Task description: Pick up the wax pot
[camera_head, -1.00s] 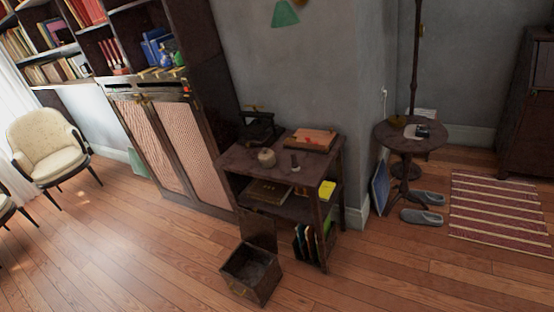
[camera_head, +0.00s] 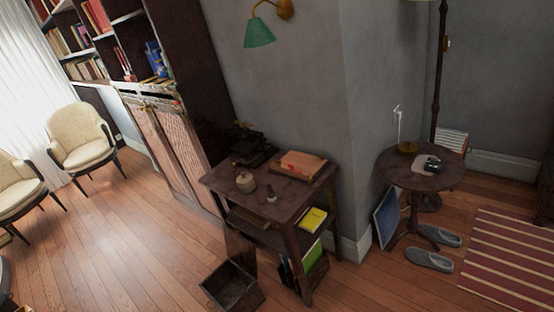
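A small round beige pot (camera_head: 245,182), which looks like the wax pot, stands on the top of a dark wooden side table (camera_head: 218,180). A small upright object (camera_head: 271,191) stands to its right. A reddish-brown box or book (camera_head: 303,165) lies behind them on the same top. A dark typewriter-like object (camera_head: 254,152) is at the back left of the top. My gripper does not show in this view.
An open dark box (camera_head: 240,268) sits on the floor in front of the table. A round table (camera_head: 450,178) and slippers (camera_head: 430,261) are at right. Chairs (camera_head: 81,138) stand at left. The wooden floor at front left is clear.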

